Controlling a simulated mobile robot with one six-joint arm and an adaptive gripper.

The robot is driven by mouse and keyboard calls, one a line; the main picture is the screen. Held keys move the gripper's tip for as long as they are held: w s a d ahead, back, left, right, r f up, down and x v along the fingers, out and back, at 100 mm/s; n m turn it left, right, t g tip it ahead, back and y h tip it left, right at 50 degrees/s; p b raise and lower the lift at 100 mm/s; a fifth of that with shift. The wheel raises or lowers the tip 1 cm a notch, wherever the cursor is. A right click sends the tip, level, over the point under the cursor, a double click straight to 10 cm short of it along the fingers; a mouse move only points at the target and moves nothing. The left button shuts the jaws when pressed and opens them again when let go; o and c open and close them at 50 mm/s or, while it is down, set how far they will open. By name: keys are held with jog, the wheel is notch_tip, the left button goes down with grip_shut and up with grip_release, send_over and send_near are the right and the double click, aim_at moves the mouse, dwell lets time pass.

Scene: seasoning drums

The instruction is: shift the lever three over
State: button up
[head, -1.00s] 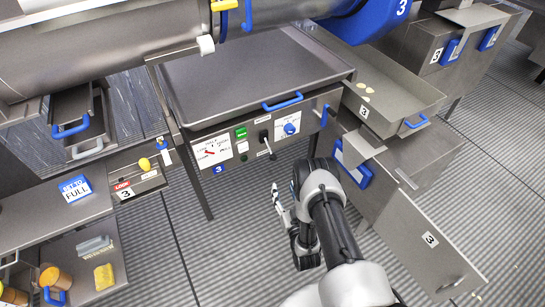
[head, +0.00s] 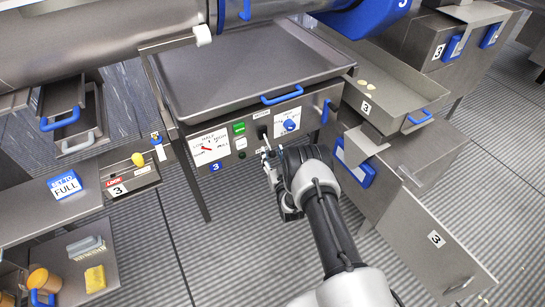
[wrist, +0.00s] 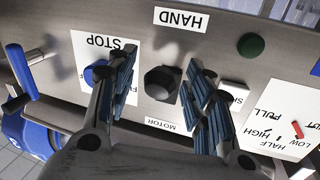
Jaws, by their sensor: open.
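The steel control panel marked 3 (head: 330,93) stands under the tray. Its lever sits in a dark mount (head: 263,131) between the green switch and the blue dial; its lower part is largely hidden by my gripper in the head view. In the wrist view, a dark faceted piece of the lever (wrist: 160,83) shows between my fingers, with the HAND label (wrist: 181,18) above it and MOTOR below. My gripper (head: 268,151) is open at the panel front. Its fingers (wrist: 160,90) lie on both sides of the dark piece; I cannot tell whether they touch it.
A blue dial (head: 289,125) is right of the lever; a green switch (head: 239,127) is left. A lower shelf (head: 85,212) with a blue sign stands left. Steel chutes and drawers (head: 425,235) crowd the right. Open floor lies in front.

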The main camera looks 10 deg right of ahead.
jog(key=shift+c, duration=0.2)
grip_shut()
dwell(0.5)
